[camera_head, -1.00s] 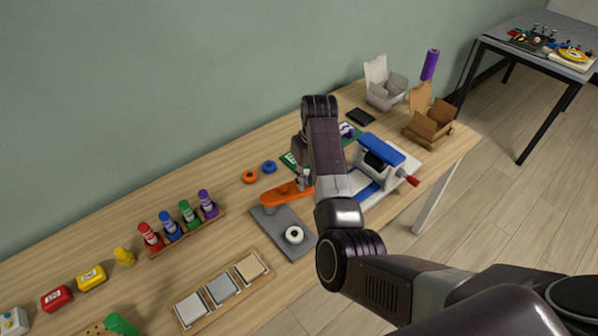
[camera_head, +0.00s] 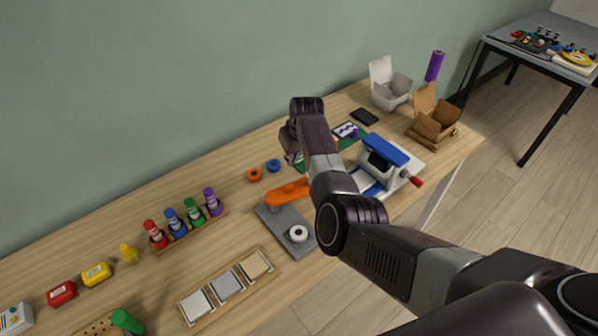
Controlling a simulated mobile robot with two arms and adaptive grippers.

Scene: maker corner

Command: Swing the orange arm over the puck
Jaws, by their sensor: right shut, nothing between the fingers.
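The orange arm (camera_head: 287,192) is on a grey base plate (camera_head: 279,228). It points right from its left end, and its right tip is hidden behind my right arm. The puck (camera_head: 298,233), white with a dark centre, lies on the near right part of the base plate, in front of the orange arm and not under it. My right gripper (camera_head: 293,157) is shut and empty, behind and above the orange arm and apart from it; my own arm partly hides it. My left gripper is not in view.
An orange ring (camera_head: 254,175) and a blue ring (camera_head: 273,166) lie behind the base. A blue and white device with a red handle (camera_head: 383,160) stands to the right. A wooden tray with pale squares (camera_head: 226,286) lies at the near left. My right arm crosses the right side.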

